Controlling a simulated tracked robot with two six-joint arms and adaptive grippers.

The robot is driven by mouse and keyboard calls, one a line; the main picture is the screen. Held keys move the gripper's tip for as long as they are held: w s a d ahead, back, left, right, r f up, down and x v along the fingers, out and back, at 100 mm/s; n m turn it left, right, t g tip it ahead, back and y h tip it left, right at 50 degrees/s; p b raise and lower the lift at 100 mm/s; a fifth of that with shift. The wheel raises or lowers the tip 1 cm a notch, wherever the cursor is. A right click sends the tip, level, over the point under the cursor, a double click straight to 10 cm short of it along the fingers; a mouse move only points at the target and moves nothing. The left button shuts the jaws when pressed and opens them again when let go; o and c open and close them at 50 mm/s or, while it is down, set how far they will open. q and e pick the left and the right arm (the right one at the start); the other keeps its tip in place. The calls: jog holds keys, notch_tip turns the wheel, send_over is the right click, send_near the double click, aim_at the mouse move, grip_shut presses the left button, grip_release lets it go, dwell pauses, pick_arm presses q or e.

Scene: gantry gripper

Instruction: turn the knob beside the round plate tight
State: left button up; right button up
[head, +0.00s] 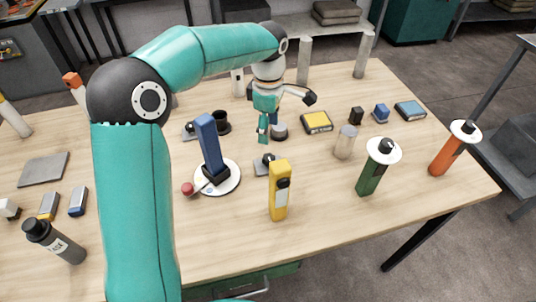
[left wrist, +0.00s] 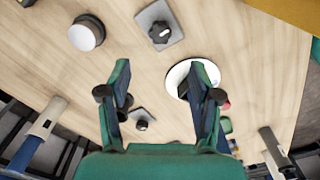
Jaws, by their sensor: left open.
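The white round plate (head: 232,184) lies mid-table with a dark blue upright post on it; it also shows in the left wrist view (left wrist: 178,78). A black knob (head: 267,159) on a small grey square plate sits just to its right; it is at the top of the left wrist view (left wrist: 162,33). A second black knob on a grey plate (left wrist: 142,122) lies on the plate's far side, partly hidden behind the post in the head view. My left gripper (head: 268,130) is open and empty above the table, behind the nearer knob, fingers pointing down. My right gripper is out of view.
A yellow upright block (head: 279,200) stands in front of the nearer knob. A black cup (head: 222,127) is behind the post.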

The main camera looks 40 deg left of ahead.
aim_at(268, 156)
pick_arm(q)
notch_tip(268, 156, down, 11)
jog(key=shift+f+p, duration=0.1)
jog(key=shift+p, duration=0.2)
